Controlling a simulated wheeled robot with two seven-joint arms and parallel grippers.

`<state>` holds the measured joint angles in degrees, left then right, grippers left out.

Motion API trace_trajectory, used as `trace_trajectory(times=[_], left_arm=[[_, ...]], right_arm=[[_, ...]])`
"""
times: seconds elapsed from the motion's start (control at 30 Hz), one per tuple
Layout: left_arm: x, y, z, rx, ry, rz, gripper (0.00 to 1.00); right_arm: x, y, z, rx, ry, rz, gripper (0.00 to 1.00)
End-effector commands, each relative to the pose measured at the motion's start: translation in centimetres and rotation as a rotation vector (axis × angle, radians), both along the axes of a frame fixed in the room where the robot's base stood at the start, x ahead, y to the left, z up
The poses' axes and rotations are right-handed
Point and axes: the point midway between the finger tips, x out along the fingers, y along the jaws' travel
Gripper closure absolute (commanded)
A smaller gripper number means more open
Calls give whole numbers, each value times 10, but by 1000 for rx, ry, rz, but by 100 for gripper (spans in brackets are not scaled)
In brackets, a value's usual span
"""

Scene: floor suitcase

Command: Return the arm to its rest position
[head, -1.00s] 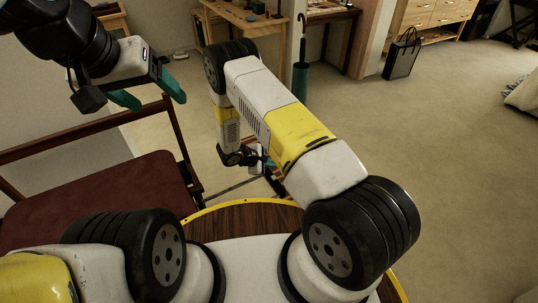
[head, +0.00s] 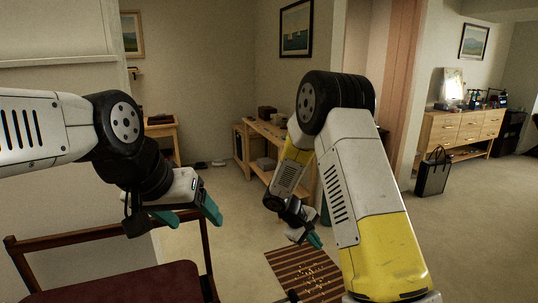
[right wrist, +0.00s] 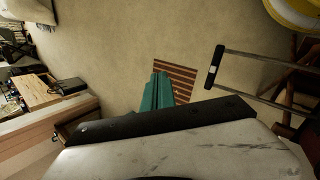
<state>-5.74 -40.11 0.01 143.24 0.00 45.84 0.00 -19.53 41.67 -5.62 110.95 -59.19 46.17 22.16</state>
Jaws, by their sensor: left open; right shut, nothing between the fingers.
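My left gripper (head: 188,213) is at the left of the head view, above the red-seated chair, with its teal fingers apart and empty. My right arm reaches up and folds down in the middle of the head view. My right gripper (head: 314,240) hangs at its end, above the floor near a striped brown mat (head: 290,262). In the right wrist view its teal fingers (right wrist: 157,92) are together with nothing between them. A long handle with two grey rods and a dark grip (right wrist: 214,66) is at the right of that view, apart from the fingers; what it belongs to is unclear.
A wooden chair (head: 130,284) with a red seat stands at the lower left. A wooden desk (head: 262,130) is behind my right arm. A black bag (head: 433,174) stands before a drawer cabinet (head: 465,128) at the right. The carpet at the right is open.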

Motion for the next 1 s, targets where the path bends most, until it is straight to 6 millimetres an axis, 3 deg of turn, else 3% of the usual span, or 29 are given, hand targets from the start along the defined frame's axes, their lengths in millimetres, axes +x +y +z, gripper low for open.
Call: trace_trajectory(times=[0.03,0.1,0.5,0.7,1.0], left_arm=[[0,0,0,0,0,0,28],[0,0,0,0,0,0,28],[0,0,0,0,0,0,28],[0,0,0,0,0,0,28],[0,0,0,0,0,0,28]], right_arm=[[-6,-5,23,36,-22,-39,100],[-17,-9,49,86,-42,-88,100],[-99,-21,171,390,-170,-315,100],[-147,-18,216,553,-246,-393,100],[-219,-4,264,796,-374,-464,100]])
